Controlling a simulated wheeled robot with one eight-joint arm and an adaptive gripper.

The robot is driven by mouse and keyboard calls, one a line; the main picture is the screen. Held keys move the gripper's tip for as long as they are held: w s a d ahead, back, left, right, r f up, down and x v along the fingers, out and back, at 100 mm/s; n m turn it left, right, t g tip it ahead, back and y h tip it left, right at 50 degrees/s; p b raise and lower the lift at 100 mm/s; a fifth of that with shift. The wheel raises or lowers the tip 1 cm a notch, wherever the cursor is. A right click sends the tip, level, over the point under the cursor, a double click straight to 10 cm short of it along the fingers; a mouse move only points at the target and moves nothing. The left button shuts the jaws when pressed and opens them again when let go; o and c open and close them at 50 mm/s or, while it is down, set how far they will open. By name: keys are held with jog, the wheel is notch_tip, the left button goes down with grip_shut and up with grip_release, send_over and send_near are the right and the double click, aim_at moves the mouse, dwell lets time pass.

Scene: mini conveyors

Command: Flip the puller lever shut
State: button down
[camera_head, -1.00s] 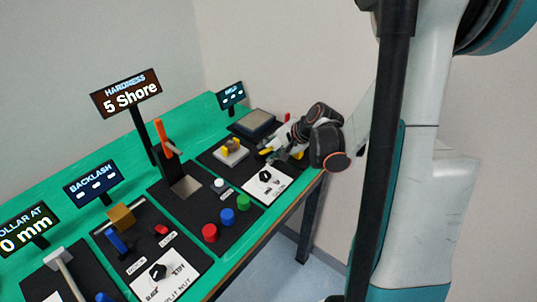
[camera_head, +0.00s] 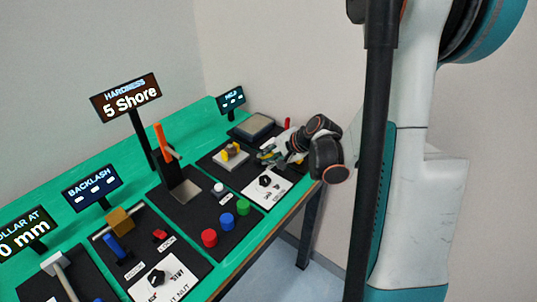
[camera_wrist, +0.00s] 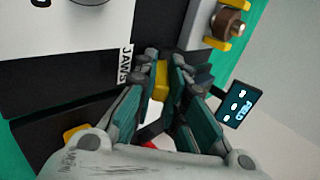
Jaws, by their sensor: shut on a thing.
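My gripper (camera_head: 270,157) is at the right-hand station of the bench, low over its dark plate and behind the white knob panel (camera_head: 268,182). In the wrist view my gripper (camera_wrist: 165,62) has its teal-padded fingers close together, around a yellow part (camera_wrist: 160,80). This yellow part may be the puller lever's handle; its full shape is hidden by the fingers. A red piece (camera_wrist: 151,132) shows behind and between the fingers. The fingers lie beside the "JAWS" label (camera_wrist: 125,64). In the head view my wrist covers part of this station.
A white base with yellow blocks (camera_head: 231,153) stands left of my gripper. Red, blue and green buttons (camera_head: 227,221) and an orange upright lever (camera_head: 163,137) are on the neighbouring station.

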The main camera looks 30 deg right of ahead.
jog(key=shift+s+f+t, duration=0.1)
jog(key=shift+f+t, duration=0.05)
jog(key=shift+t, duration=0.45)
jog(key=c, duration=1.6)
grip_release()
jog(key=shift+c, duration=0.2)
